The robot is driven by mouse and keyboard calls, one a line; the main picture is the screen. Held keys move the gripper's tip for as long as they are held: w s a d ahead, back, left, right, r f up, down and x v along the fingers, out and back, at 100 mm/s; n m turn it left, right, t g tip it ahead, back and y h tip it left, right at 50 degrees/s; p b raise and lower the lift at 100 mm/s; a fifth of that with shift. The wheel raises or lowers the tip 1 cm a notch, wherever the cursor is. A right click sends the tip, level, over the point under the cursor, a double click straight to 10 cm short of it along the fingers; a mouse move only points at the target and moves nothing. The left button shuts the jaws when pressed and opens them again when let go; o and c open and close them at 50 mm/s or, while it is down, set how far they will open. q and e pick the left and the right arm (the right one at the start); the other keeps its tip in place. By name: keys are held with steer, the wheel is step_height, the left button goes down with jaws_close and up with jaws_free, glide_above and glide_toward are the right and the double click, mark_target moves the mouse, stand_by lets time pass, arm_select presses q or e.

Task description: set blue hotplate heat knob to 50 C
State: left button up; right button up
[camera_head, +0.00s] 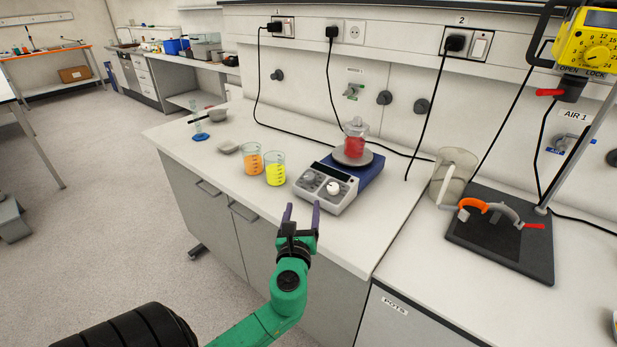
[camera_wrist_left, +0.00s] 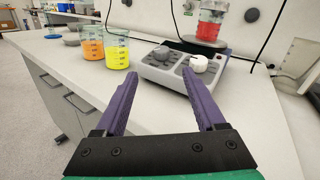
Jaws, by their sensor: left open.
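The blue hotplate (camera_head: 367,173) stands on the bench, with a light grey control panel (camera_head: 325,190) at its front. The panel has a dark display (camera_head: 331,171), a grey knob (camera_head: 311,182) and a white knob (camera_head: 334,188). A flask of red liquid (camera_head: 355,143) sits on its round plate. In the left wrist view, the white knob (camera_wrist_left: 199,63) and the grey knob (camera_wrist_left: 164,55) lie beyond the fingertips. My left gripper (camera_head: 302,208) is open and empty, in front of the panel and apart from it. The knob markings are too small to read. My right gripper is not in view.
Beakers of orange liquid (camera_head: 252,160) and yellow liquid (camera_head: 275,169) stand left of the hotplate. A clear jug (camera_head: 453,175) and a dark stand base (camera_head: 500,243) are to the right. Black cables hang behind. The bench front edge (camera_head: 346,266) is near my gripper.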

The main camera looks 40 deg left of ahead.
mark_target(309, 177)
arm_select(q)
steer(key=p+x, duration=0.1)
steer(key=x, duration=1.3)
steer(key=shift+w, duration=0.4)
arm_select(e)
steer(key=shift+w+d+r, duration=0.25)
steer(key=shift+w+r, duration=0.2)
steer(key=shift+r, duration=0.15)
arm_select(q)
steer(key=shift+c, duration=0.4)
